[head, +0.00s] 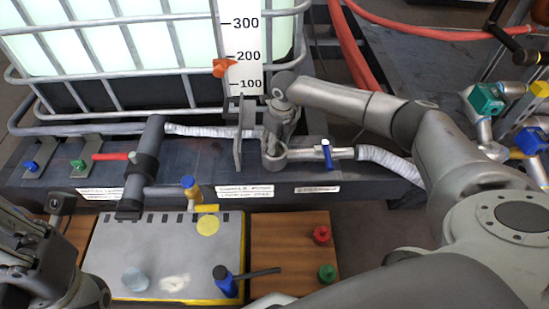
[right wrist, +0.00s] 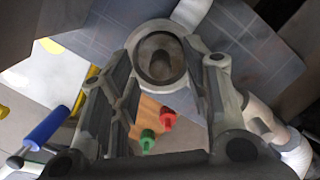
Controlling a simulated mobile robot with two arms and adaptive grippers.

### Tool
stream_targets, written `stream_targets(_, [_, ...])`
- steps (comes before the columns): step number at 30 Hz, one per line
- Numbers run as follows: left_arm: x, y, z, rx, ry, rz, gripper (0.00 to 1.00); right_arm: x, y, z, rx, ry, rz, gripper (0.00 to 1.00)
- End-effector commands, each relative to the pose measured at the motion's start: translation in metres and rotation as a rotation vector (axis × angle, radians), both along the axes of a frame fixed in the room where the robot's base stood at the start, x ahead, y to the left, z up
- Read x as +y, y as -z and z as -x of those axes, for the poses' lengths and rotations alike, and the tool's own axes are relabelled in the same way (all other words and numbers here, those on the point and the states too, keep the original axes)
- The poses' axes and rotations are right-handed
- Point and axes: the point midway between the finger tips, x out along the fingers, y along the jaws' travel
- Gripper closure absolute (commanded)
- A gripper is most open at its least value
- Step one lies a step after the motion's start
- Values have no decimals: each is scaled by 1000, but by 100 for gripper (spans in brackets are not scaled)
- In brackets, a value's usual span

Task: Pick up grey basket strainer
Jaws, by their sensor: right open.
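A grey round cylindrical fitting (head: 273,158), which looks like the basket strainer, stands on the dark ledge in front of the caged tank. In the right wrist view its round rim with a dark hollow (right wrist: 160,58) lies between and beyond the fingertips. My right gripper (head: 282,120) is open, right above and around the fitting in the head view. I cannot tell whether the fingers touch it. My left gripper (head: 50,265) is at the lower left edge, away from the fitting; its fingers are not clear.
A pipe with a blue-handled valve (head: 327,153) adjoins the fitting on the right. A grey upright bracket (head: 238,140) stands close on its left. A grey mat (head: 150,240) with loose parts, and red (head: 321,235) and green (head: 327,273) knobs, lie nearer me.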

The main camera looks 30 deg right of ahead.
Motion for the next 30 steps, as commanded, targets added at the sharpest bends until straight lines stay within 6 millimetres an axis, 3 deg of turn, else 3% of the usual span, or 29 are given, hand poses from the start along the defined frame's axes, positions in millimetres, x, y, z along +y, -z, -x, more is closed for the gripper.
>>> stream_targets(10, [0, -2, 0, -13, -1, -1, 100, 0, 7, -1, -1, 0, 0, 56])
stream_targets(21, [-1, -2, 0, -13, 0, -1, 100, 0, 7, -1, -1, 0, 0, 100])
stream_targets(30, [0, -4, 0, -14, 0, 0, 100, 0, 3, -1, -2, 1, -1, 100])
